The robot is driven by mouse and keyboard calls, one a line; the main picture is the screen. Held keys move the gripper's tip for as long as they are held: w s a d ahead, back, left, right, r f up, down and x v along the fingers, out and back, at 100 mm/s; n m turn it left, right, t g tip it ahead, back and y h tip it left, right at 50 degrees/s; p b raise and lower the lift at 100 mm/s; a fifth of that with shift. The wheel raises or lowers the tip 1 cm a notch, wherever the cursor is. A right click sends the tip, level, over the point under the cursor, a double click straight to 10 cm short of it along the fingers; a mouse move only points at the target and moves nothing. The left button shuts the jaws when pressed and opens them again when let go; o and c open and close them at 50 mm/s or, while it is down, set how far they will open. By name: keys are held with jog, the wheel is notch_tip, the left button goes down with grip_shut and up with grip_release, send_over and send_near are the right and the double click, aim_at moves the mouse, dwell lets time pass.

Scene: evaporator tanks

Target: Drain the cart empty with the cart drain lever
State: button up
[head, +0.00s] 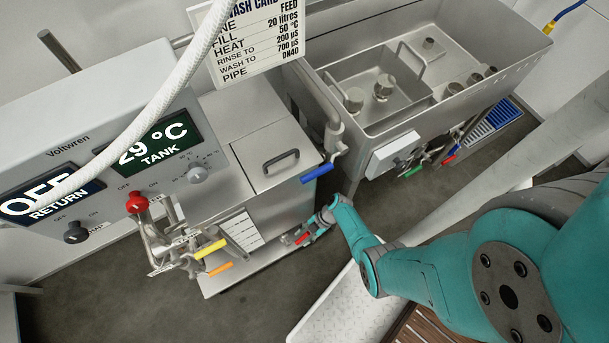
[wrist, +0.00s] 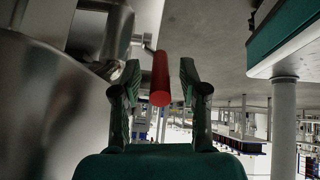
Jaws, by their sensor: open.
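A red lever handle (head: 302,239) sits low at the right end of the cart (head: 246,262) in the head view. No label on it can be read, so I cannot tell from the pictures that it is the cart drain lever. In the wrist view the red handle (wrist: 161,80) lies between the two fingers of my gripper (wrist: 160,88). Both fingers are spread, with a gap showing on each side of the handle. In the head view my gripper (head: 310,231) is beside the red handle and partly hidden by my arm.
The cart also carries a blue lever (head: 314,173), a yellow lever (head: 210,248) and an orange lever (head: 219,268). A steel tank (head: 365,120) stands behind right. In the wrist view, a curved metal surface (wrist: 45,110) is close at the left.

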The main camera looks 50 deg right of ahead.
jog(key=shift+r, duration=4.95)
